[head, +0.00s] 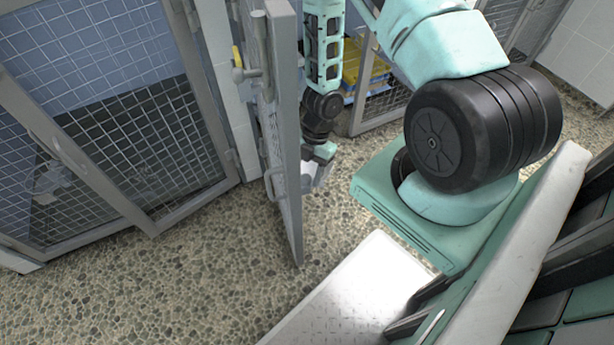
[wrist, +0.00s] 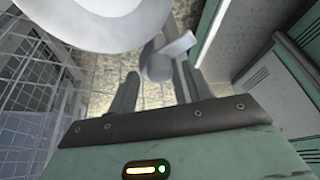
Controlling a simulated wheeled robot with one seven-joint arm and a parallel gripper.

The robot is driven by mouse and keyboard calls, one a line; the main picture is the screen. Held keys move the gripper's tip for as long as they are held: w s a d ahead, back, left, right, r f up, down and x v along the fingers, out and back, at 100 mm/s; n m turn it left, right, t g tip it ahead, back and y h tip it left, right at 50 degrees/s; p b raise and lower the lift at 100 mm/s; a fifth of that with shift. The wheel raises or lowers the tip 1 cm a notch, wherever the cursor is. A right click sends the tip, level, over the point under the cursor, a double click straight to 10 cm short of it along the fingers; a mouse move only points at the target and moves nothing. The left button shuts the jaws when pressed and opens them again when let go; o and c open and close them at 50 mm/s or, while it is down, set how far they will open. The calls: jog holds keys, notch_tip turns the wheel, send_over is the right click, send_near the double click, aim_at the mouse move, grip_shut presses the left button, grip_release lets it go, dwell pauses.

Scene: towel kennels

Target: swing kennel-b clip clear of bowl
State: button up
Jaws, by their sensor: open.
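In the wrist view a pale round bowl (wrist: 90,22) fills the top left, close to the camera. A grey clip-like piece with a rounded end (wrist: 168,55) lies beside the bowl's rim, in line with the space between my fingers. I cannot tell whether it touches the bowl or a finger. My gripper (wrist: 162,88) is open, with one finger on each side of that piece. In the head view my gripper (head: 320,172) hangs just right of a grey kennel door (head: 283,120) seen nearly edge-on. The clip and bowl are not clear there.
The door carries a grey latch (head: 250,72) on its left side. A mesh kennel front (head: 130,130) stands at the left. Yellow and blue things (head: 372,72) sit behind mesh at the back. The pebbled floor (head: 200,275) is clear in front.

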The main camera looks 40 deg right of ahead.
jog(key=shift+f, duration=0.15)
jog(key=c, duration=1)
jog(key=shift+o, duration=0.2)
jog(key=shift+f+m+b, duration=0.2)
jog(key=shift+m+b, duration=0.3)
jog(key=shift+b, duration=0.25)
jog(key=shift+r+m+t+b, duration=0.15)
jog(key=shift+m+t+b, duration=0.15)
jog(key=shift+s, duration=0.1)
jog(key=o, duration=1)
jog(key=shift+c, duration=0.2)
jog(key=shift+r, duration=0.1)
